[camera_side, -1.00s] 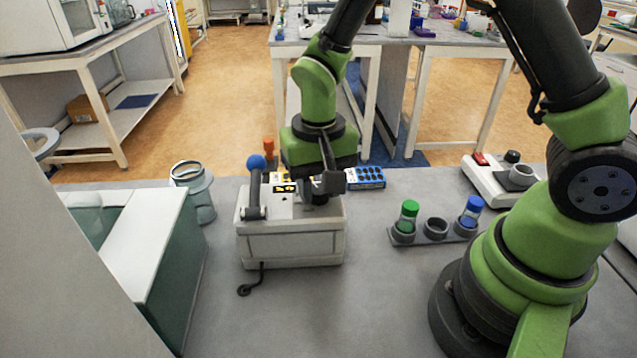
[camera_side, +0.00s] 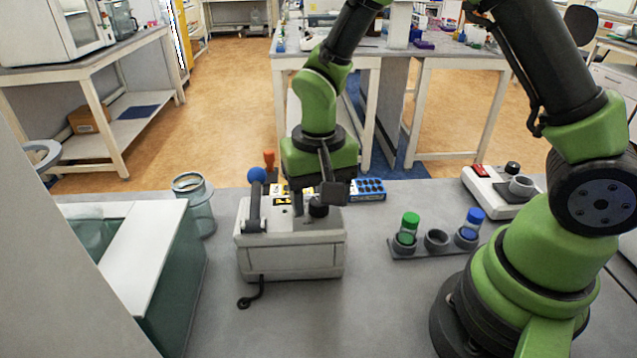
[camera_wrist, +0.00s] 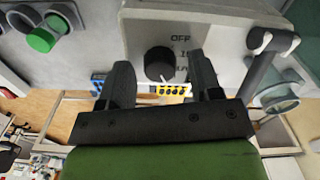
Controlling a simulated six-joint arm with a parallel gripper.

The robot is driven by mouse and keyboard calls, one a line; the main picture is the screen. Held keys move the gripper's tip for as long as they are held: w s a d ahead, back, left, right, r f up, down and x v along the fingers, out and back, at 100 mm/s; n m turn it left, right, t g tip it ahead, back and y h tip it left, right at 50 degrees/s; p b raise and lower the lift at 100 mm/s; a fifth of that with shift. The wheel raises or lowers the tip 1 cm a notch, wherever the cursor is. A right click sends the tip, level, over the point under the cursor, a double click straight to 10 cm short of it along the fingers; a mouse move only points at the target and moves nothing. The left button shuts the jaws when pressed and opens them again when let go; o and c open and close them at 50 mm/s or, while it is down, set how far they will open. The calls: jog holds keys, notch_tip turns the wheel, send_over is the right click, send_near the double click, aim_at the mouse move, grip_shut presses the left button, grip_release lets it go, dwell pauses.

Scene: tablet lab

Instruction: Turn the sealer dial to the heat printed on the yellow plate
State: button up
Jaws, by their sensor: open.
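The sealer (camera_side: 291,255) is a pale grey box on the bench, with a blue-knobbed lever (camera_side: 256,176) on its left. Its black round dial (camera_side: 318,209) is on the top right; in the wrist view the dial (camera_wrist: 159,61) has printed marks beside it, "OFF" among them. The yellow plate (camera_side: 283,201) shows small dark marks, too small to read. A yellow strip with dark marks (camera_wrist: 174,89) also shows in the wrist view. My gripper (camera_side: 328,190) is over the dial. In the wrist view its fingers (camera_wrist: 162,75) are apart, on either side of the dial, with nothing held; contact is unclear.
A blue rack (camera_side: 371,190) lies behind the sealer's right side. A holder (camera_side: 437,252) with green- and blue-capped vials is at the right. A glass jar (camera_side: 197,205) stands at the left. A white device (camera_side: 490,188) is farther right.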

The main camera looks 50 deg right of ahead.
notch_tip(320, 180, up, 10)
dwell(0.4)
jog(key=s+d+r+n+t+y, duration=0.1)
jog(key=s+r+t, duration=0.2)
jog(key=s, duration=0.4)
jog(key=s+d+r+n+t+y, duration=0.1)
jog(key=s+r+t, duration=0.3)
jog(key=s+r, duration=0.2)
jog(key=shift+s+d+r, duration=0.15)
jog(key=shift+s+r, duration=0.1)
jog(key=shift+s, duration=0.3)
